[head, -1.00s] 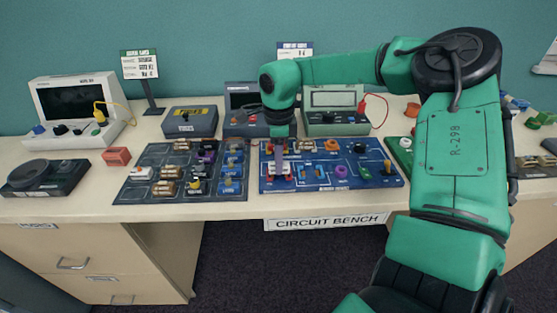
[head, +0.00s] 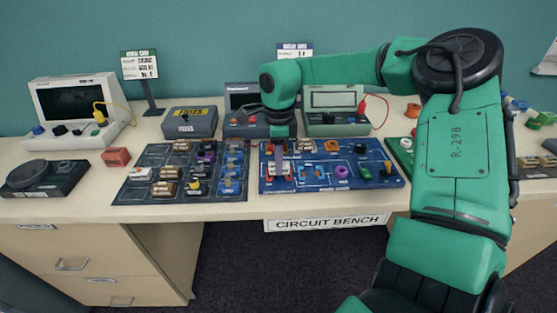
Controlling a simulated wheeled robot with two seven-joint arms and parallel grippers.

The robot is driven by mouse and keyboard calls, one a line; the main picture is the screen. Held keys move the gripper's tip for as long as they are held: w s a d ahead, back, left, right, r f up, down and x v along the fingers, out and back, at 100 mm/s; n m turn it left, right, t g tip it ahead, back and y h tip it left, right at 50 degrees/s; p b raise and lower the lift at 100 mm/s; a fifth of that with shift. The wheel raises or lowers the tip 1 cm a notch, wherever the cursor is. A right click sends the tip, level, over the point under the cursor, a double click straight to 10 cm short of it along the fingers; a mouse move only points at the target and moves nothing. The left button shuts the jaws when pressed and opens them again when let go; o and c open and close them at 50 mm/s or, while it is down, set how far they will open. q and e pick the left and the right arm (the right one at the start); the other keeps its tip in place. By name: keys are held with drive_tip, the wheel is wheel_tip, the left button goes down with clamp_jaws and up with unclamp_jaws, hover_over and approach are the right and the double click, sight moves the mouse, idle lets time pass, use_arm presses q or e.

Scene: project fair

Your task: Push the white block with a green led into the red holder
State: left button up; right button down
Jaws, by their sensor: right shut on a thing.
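The blue circuit board (head: 300,187) lies on the bench. The red holder (head: 270,178) is at its left part, partly covered by my right gripper. My right gripper (head: 279,168) points down from above, right at the red holder. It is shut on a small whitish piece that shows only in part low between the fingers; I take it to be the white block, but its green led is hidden. Whether the block is fully seated in the holder cannot be told. My left gripper is not in view.
A dark parts tray (head: 126,190) with several blocks lies to the left, beside a small red box (head: 116,157). Grey and green instruments (head: 337,120) stand close behind the board. Several coloured parts stand on the board's right half. The bench's front edge is near.

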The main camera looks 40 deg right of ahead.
drive_tip(key=shift+f+b, duration=0.65)
drive_tip(key=shift+f, duration=0.05)
idle(0.5)
unclamp_jaws()
drive_tip(key=shift+r+p, duration=2.75)
drive_tip(key=shift+r, duration=1.3)
